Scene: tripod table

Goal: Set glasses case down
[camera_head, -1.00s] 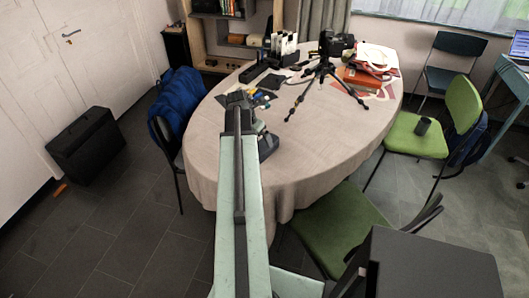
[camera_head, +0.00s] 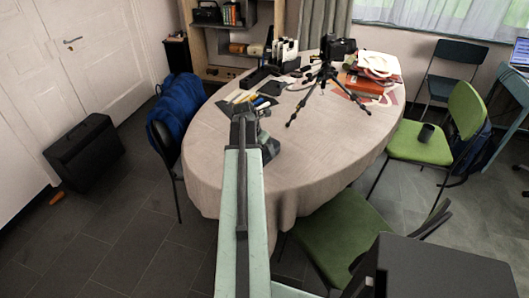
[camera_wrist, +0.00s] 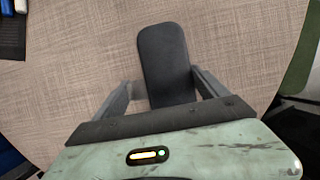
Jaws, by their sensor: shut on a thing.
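The glasses case (camera_wrist: 165,62) is dark, long and rounded at its far end. In the wrist view it sits between the two fingers of my gripper (camera_wrist: 163,82), which is shut on it. The case's near end is hidden behind my gripper body. The case is over the tablecloth of the oval table (camera_wrist: 75,85); I cannot tell whether it touches the cloth. In the head view my gripper (camera_head: 264,140) is above the near left part of the table (camera_head: 325,150), and the case is hard to tell from the dark gripper parts.
A black tripod with a camera (camera_head: 327,70) stands further back on the table. Pens and a dark pouch (camera_head: 235,90) lie at the back left, red books (camera_head: 365,85) at the back right. Green chairs (camera_head: 335,235) stand in front and right. The table's middle is clear.

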